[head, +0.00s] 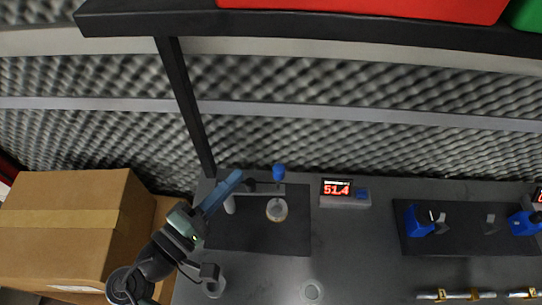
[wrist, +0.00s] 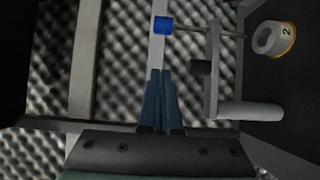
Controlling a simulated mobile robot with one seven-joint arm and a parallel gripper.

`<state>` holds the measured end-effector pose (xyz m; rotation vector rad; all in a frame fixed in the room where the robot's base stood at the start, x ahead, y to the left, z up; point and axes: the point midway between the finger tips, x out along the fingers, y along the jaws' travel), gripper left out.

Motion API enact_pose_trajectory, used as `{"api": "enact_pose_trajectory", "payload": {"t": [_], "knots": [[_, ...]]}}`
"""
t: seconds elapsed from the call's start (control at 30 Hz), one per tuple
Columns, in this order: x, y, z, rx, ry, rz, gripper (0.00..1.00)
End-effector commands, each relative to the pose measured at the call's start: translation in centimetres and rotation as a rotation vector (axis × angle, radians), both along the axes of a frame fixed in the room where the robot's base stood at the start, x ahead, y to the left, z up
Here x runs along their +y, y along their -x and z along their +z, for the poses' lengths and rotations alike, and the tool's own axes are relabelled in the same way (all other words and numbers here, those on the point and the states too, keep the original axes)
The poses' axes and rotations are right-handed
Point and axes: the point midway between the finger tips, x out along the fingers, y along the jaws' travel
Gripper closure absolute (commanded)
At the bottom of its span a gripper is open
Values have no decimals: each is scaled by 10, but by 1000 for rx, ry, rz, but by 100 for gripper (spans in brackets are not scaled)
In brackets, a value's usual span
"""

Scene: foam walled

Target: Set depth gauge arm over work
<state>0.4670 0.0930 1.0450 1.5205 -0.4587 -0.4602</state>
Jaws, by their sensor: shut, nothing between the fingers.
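The depth gauge has a pale post (head: 229,204), a grey arm (head: 264,188), a blue knob (head: 278,172) on a thin rod at the arm's end, and a dark knob near the post. The wrist view shows the gauge arm (wrist: 212,75), blue knob (wrist: 163,25) and dark knob (wrist: 201,67). The work, a pale ring-like piece (head: 277,210), sits on a black mat (head: 258,240); in the wrist view it is marked "2" (wrist: 268,38). The rod appears to point towards it; the gap is unclear. My gripper (head: 238,177) is shut and empty, beside the gauge, apparently without contact (wrist: 160,73).
A red display (head: 337,188) reads 51.4. A black post (head: 187,110) rises behind my gripper to an overhead shelf (head: 300,22). Cardboard boxes (head: 60,230) stand at left. Another mat with blue tools (head: 420,222) lies right.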

Motion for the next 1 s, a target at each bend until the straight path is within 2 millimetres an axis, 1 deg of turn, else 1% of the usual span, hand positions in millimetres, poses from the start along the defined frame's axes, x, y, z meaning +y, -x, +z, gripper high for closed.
{"api": "enact_pose_trajectory", "payload": {"t": [0.17,0.4,0.47,0.5,0.6,0.7,0.83,1.0], "knots": [[-20,-27,3,0,0,-7,100],[-49,-71,3,-1,1,-7,100],[-56,-80,3,-1,-1,-6,100],[-56,-68,2,5,0,-2,100],[-60,-55,2,3,-1,-1,100],[-62,-46,1,2,0,-1,100],[-64,-40,1,0,-1,-1,100],[-65,-38,0,-1,-1,-1,100]]}}
